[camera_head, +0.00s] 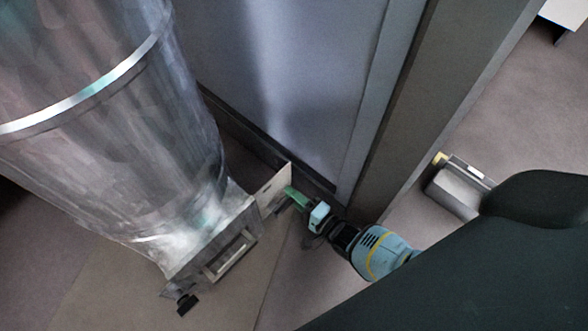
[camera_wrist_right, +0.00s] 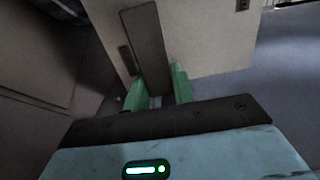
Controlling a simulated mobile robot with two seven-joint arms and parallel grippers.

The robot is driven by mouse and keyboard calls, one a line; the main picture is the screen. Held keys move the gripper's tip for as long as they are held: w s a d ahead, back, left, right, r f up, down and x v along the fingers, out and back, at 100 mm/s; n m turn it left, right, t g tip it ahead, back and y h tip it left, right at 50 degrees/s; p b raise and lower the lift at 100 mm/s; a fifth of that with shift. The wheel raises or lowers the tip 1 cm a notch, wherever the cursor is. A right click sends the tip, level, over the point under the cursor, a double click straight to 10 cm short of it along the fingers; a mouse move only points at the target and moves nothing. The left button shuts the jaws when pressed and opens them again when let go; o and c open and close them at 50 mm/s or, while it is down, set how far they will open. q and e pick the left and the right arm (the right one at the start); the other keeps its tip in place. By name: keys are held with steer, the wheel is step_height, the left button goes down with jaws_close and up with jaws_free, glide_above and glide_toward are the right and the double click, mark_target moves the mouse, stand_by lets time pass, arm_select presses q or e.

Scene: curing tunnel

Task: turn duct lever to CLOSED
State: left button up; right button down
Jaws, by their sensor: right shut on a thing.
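The large shiny metal duct (camera_head: 110,130) stands at the left in the head view, with a box-like metal fitting (camera_head: 215,255) at its lower end. A pale plate (camera_head: 270,190) sticks out at the fitting's right side; a pale plate (camera_wrist_right: 210,40) also fills the upper middle of the wrist view. My right gripper (camera_head: 292,196) has green fingers at the plate. In the right wrist view, its fingers (camera_wrist_right: 158,92) are shut on the dark flat lever (camera_wrist_right: 150,45), which leans slightly left going up. The lever is hard to make out in the head view. My left gripper is out of view.
A tall grey-blue panel (camera_head: 290,80) and a dark post (camera_head: 410,100) stand right behind the plate. A black knob (camera_head: 187,304) sits below the fitting. Open floor (camera_head: 520,110) shows at the upper right.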

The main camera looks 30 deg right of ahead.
steer(key=c, duration=1.2)
jaws_free()
steer(key=shift+o, duration=0.2)
steer(key=shift+s, duration=0.15)
steer(key=p+v, duration=0.3)
steer(key=v, duration=0.4)
steer(key=shift+s+d, duration=0.15)
steer(key=shift+s, duration=0.1)
